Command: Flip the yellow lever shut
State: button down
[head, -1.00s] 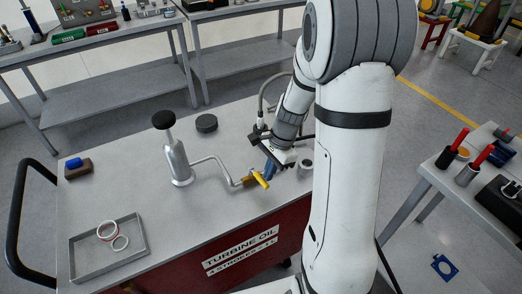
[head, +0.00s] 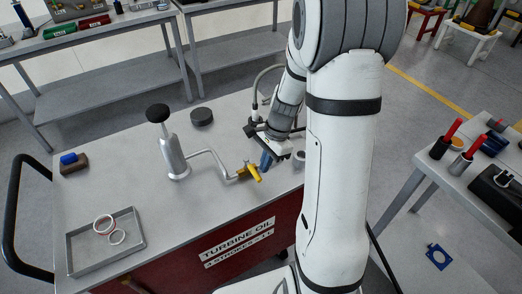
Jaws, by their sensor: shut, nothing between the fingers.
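The yellow lever (head: 253,171) sits on a small brass valve at the end of a bent grey pipe (head: 212,160). The pipe comes from a silver hand pump (head: 172,152) with a black knob, on the grey top of a red cart. My gripper (head: 266,161) is shut and empty, its blue fingers pointing down just right of the lever. Whether the fingers touch the lever cannot be told from this view.
A metal tray (head: 139,238) with rings lies at the cart's front left. A black lid (head: 201,116) lies behind the pump, and a grey cup (head: 298,159) stands right of my gripper. A brush-like block (head: 73,163) lies at the left edge.

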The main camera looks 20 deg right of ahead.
jog(key=w+d+r, duration=0.1)
jog(key=d+r, duration=0.5)
jog(key=r, duration=0.4)
jog(key=shift+w+r, duration=0.1)
jog(key=s+a+r+n+t+h, duration=0.1)
jog(key=s+a+r+n+t, duration=0.1)
jog(key=s+n, duration=0.5)
jog(key=s+a+r+n+t+h, duration=0.2)
jog(key=s+a+r+n, duration=0.2)
jog(key=s+a+n, duration=0.3)
jog(key=shift+s+r+n, duration=0.3)
jog(key=shift+s+r, duration=0.05)
jog(key=shift+s, duration=0.15)
jog(key=shift+a, duration=0.1)
